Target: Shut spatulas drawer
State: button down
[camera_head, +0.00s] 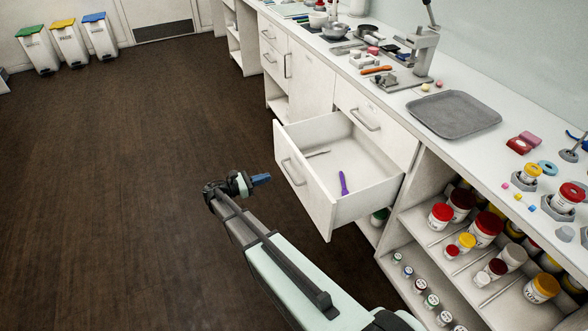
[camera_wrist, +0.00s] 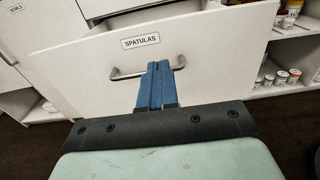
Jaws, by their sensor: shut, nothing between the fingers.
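The spatulas drawer (camera_head: 308,190) is pulled out from the white counter, with a purple spatula (camera_head: 344,182) and a thin metal spatula (camera_head: 317,153) lying inside. In the wrist view its white front (camera_wrist: 215,50) fills much of the picture, with the label SPATULAS (camera_wrist: 141,41) above a grey bar handle (camera_wrist: 121,74). The handle also shows in the head view (camera_head: 292,172). My gripper (camera_head: 266,178) has blue fingers, shut and empty, in front of the drawer front and apart from it in the head view. In the wrist view the fingertips (camera_wrist: 158,66) overlap the middle of the handle; contact cannot be told.
A closed drawer (camera_head: 366,120) sits above the open one. Open shelves (camera_head: 422,229) with jars stand to its right. The countertop holds a grey tray (camera_head: 453,113) and a press (camera_head: 420,58). The dark wooden floor (camera_head: 120,190) to the left is clear; bins (camera_head: 70,44) stand far back.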

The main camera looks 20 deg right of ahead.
aim_at(303, 165)
jog(key=d, duration=1.3)
jog(key=shift+d, duration=0.4)
jog(key=d, duration=3.4)
jog(key=shift+d+r, duration=0.15)
jog(key=shift+d, duration=0.05)
jog(key=a, duration=1.5)
